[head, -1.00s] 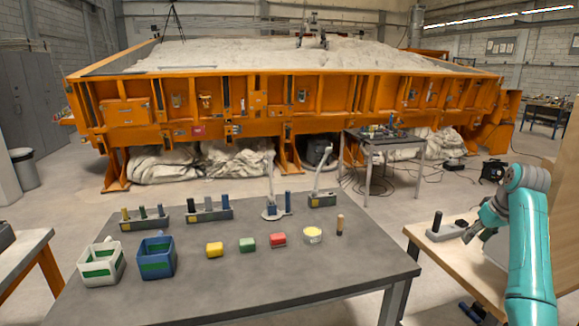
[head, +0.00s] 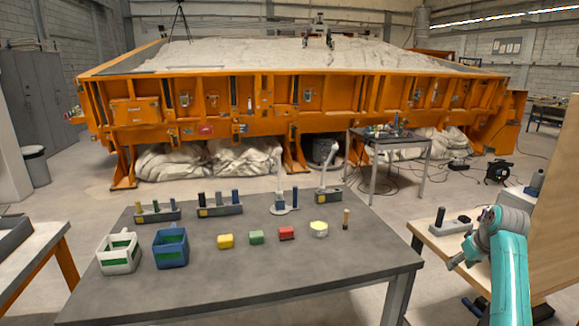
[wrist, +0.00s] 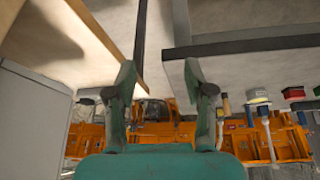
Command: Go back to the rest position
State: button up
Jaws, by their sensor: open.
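My gripper (head: 459,262) is at the right of the head view, at the end of my teal arm, by the left edge of the light wood table (head: 425,236). In the wrist view my gripper (wrist: 159,66) is open, its two dark green fingers wide apart. Nothing shows between the fingertips except the background. The grey table (head: 300,272) stands to the left of my gripper, with a gap of floor between the two tables. No marker for a rest position shows.
On the grey table are a white bin (head: 119,254), a blue bin (head: 170,248), coloured blocks and tool racks. A grey holder with a black peg (head: 440,217) stands near my arm. The orange sandbed (head: 300,105) fills the back.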

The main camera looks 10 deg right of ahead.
jog(key=s+a+f+t, duration=0.1)
jog(key=s+a+f, duration=0.2)
jog(key=a+f, duration=0.5)
jog(key=s+a+f+t+h, duration=0.1)
jog(key=s+a+f, duration=0.35)
jog(key=f, duration=0.55)
jog(key=s+a+f+t, duration=0.1)
jog(key=s+a+f, duration=0.2)
jog(key=a+f, duration=0.5)
jog(key=s+a+f+t, duration=0.1)
jog(key=s+a+f, duration=0.45)
jog(key=s, duration=0.35)
jog(key=s+a+r+t, duration=0.1)
jog(key=s+a+r, duration=0.1)
jog(key=s+a, duration=0.65)
jog(key=s+a+r+t, duration=0.2)
jog(key=s+a+r, duration=0.1)
jog(key=s, duration=1)
jog(key=s+a+r+n+t+y, duration=0.1)
jog(key=s+a+r+t, duration=0.1)
jog(key=s+r, duration=1.3)
notch_tip(320, 180, up, 2)
jog(key=shift+s+a+r+t+y, duration=0.15)
jog(key=shift+a+t+y, duration=0.15)
jog(key=shift+a, duration=0.55)
